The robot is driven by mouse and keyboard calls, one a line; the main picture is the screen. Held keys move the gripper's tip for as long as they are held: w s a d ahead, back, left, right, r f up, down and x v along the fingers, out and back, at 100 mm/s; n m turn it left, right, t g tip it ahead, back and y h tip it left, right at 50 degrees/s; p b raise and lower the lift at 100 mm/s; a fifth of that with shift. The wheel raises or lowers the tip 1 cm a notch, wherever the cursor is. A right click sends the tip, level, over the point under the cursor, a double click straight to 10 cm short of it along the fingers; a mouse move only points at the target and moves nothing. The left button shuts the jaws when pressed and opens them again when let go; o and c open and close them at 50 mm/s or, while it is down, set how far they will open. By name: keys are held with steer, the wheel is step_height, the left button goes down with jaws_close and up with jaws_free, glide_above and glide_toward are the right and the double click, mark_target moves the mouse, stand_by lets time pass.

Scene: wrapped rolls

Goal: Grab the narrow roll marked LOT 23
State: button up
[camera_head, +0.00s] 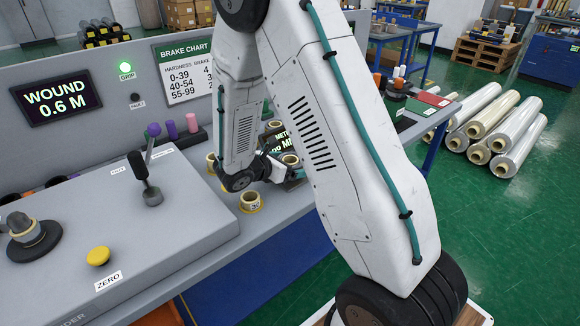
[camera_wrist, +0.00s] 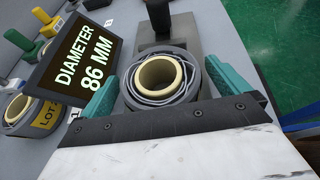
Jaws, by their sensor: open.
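In the wrist view a roll (camera_wrist: 133,88) with a cream core and grey-and-clear wrapping sits between the two teal fingers of my gripper (camera_wrist: 161,72). The fingers are open, one at each side; whether they touch it I cannot tell. No lot mark shows on this roll. Another roll (camera_wrist: 18,108) at the left edge has a yellow label reading "LOT 2", the rest hidden behind the display. In the head view my gripper is low over the bench, largely hidden by my arm. A small roll (camera_head: 250,202) with a marked label stands nearby.
A display (camera_wrist: 82,62) reading "DIAMETER 86 MM" stands close left of my gripper, with a dark post (camera_wrist: 160,15) behind the roll. A grey console (camera_head: 130,235) with a lever fills the bench's left side. Large rolls (camera_head: 497,125) lie on the green floor.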

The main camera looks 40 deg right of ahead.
steer(key=shift+d, duration=0.1)
steer(key=c, duration=1.3)
steer(key=shift+o, duration=0.2)
